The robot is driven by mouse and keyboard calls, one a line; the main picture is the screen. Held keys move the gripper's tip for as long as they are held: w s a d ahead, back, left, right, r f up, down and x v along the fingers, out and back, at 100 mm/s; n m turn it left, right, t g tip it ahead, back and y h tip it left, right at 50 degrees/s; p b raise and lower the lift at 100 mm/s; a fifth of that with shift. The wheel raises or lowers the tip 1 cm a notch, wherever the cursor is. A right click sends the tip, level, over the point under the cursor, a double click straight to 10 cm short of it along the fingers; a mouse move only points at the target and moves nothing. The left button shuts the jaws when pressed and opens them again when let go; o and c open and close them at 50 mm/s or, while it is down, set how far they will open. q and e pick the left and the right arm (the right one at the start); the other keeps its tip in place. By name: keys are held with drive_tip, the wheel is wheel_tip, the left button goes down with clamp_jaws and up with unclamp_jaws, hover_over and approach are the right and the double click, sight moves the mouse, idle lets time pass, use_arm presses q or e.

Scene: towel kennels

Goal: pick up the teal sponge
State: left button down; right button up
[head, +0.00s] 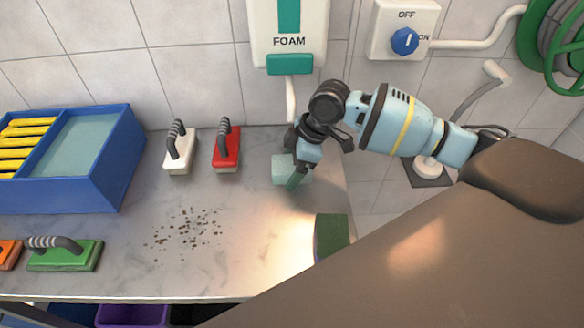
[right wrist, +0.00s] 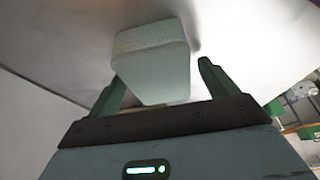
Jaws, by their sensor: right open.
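The pale teal sponge (head: 281,168) is a small block on the grey counter, near its right side below the foam dispenser. My right gripper (head: 298,178) is over it from above right, with a green finger in front of part of the sponge. In the right wrist view the sponge (right wrist: 152,62) lies between the two green fingers of the open gripper (right wrist: 163,84). A gap shows between the sponge and the right finger. The left finger looks close to the sponge; I cannot tell if they touch. My left gripper is not in view.
A green scouring sponge (head: 331,236) lies at the counter's right edge. Red (head: 226,150) and white (head: 180,150) handled brushes stand left of the teal sponge. A green brush (head: 65,255), dark crumbs (head: 187,232) and a blue bin (head: 100,185) are farther left. The counter's middle is otherwise clear.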

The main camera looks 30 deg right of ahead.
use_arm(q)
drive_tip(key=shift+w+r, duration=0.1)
use_arm(e)
drive_tip(key=shift+f, duration=0.15)
drive_tip(key=shift+c, duration=0.4)
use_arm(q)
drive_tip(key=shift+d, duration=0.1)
use_arm(e)
drive_tip(key=c, duration=1)
